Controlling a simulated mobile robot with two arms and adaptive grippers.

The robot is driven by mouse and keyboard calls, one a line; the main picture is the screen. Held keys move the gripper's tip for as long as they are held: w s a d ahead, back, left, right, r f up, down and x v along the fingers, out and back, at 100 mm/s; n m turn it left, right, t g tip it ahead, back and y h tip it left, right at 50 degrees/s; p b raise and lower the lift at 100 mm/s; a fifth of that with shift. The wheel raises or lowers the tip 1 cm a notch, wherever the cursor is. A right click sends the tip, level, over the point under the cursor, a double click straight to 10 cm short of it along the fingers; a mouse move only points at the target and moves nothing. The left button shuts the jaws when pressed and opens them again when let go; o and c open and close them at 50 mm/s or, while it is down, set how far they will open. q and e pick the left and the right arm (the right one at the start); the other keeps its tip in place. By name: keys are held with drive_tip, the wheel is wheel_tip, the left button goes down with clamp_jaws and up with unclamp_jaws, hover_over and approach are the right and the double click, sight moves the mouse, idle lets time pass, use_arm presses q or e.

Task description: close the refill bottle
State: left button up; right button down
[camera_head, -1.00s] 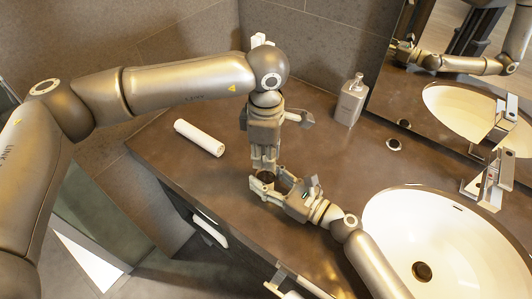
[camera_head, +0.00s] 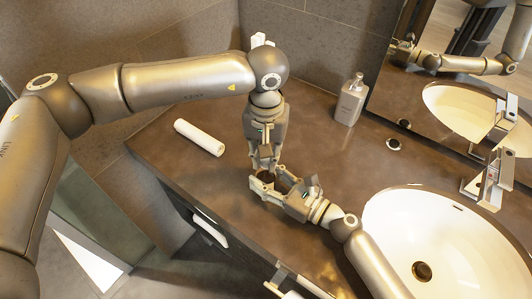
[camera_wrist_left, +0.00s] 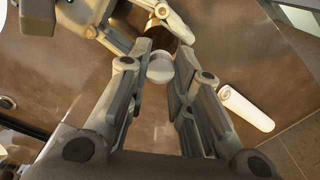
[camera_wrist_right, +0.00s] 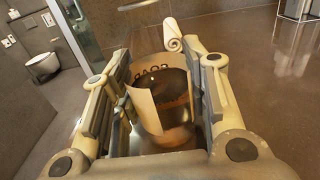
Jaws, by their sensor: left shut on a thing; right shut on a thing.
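The refill bottle (camera_wrist_right: 176,112) is brown, with a pale label lettered SOAP, and fills the space between my right gripper's fingers in the right wrist view. My right gripper (camera_head: 268,188) is shut on it near the counter's front edge. The bottle (camera_head: 266,176) is mostly hidden by fingers in the head view. My left gripper (camera_head: 263,167) points down just above it. In the left wrist view, a pale round cap (camera_wrist_left: 160,68) sits between the left fingers, close to the brown bottle (camera_wrist_left: 184,54). I cannot tell whether cap and bottle touch.
A white rolled towel (camera_head: 199,137) lies left of the grippers on the brown counter (camera_head: 165,150). A soap dispenser (camera_head: 351,101) stands at the back by the mirror. A white basin (camera_head: 455,235) and a tap (camera_head: 487,180) are at the right.

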use_arm(q)
drive_tip(key=m, duration=0.4)
drive_tip(key=shift+m, duration=0.3)
drive_tip(key=m, duration=0.3)
drive_tip(key=shift+m, duration=0.4)
drive_tip(key=o, duration=0.6)
drive_tip(key=shift+o, duration=0.2)
drive_tip(key=shift+r, duration=0.1)
drive_tip(key=shift+r, duration=2.15)
drive_tip(key=shift+c, duration=0.2)
